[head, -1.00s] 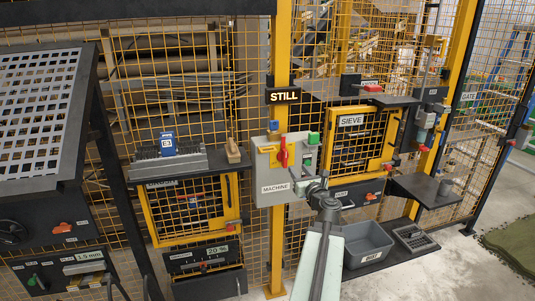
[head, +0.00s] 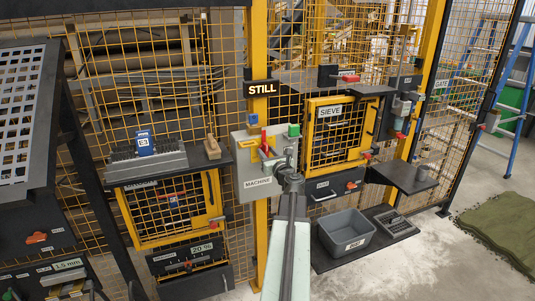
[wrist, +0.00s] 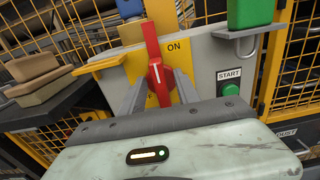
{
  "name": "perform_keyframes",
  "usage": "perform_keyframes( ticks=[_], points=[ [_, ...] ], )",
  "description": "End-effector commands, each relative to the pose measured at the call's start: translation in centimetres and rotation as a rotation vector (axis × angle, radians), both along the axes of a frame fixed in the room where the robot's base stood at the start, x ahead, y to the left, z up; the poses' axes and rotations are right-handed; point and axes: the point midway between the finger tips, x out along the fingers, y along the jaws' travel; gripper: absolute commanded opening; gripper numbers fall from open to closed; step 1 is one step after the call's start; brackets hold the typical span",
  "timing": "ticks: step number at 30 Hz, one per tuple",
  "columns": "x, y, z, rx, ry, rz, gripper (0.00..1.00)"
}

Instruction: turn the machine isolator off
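The machine isolator is a red handle (wrist: 154,52) on a yellow plate (wrist: 178,52), fixed to a grey box (head: 246,184) labelled MACHINE. The handle stands upright in the wrist view, beside the word ON. In the head view the handle (head: 264,139) shows above my gripper (head: 279,160), which hides part of the box. In the wrist view my gripper (wrist: 158,88) has one finger on each side of the handle's red hub. The fingers are apart, and I cannot tell whether they touch it.
A green START button (wrist: 231,90) is right of the isolator. A shelf (head: 150,170) juts out at left. A grey bin (head: 345,232) stands below right.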

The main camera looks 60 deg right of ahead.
Motion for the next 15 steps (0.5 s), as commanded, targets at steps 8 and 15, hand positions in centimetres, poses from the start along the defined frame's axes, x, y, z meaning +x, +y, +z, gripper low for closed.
perform_keyframes(
  ticks=[8, 15],
  points=[
    [-0.09, 0.04, 0.0, 0.0, 0.0, -0.001, 0.0],
    [-0.11, 0.05, -0.01, -0.006, 0.004, -0.001, 0.0]
  ],
)
